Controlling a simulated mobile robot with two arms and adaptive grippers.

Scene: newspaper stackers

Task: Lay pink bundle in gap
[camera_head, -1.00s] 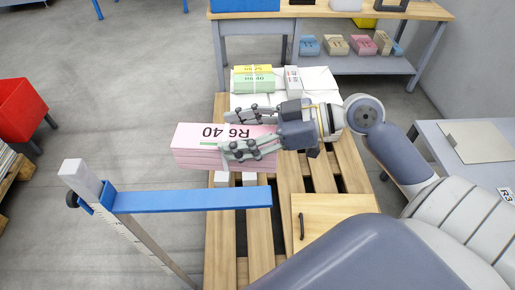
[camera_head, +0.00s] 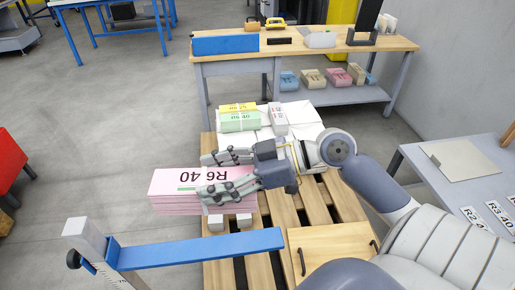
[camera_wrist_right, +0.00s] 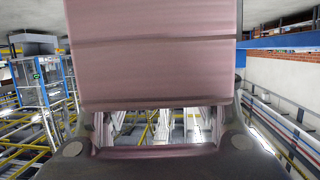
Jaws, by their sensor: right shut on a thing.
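The pink bundle (camera_head: 178,190), printed "R6 40" on its top, is held level by my right gripper (camera_head: 222,175) over the left edge of the wooden pallet (camera_head: 285,210). The gripper's fingers are shut on its right end. In the right wrist view the bundle (camera_wrist_right: 155,50) fills the upper middle between the fingers. Two small white blocks (camera_head: 216,224) show just in front of it on the pallet. Behind the gripper, green (camera_head: 240,119) and yellow (camera_head: 238,107) bundles lie on white stacks (camera_head: 300,115). I cannot make out the gap. My left gripper is not in view.
A blue bar (camera_head: 200,249) on an upright post (camera_head: 90,245) crosses in front of the bundle. A workbench (camera_head: 340,47) stands behind; a grey table (camera_head: 460,180) is at right.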

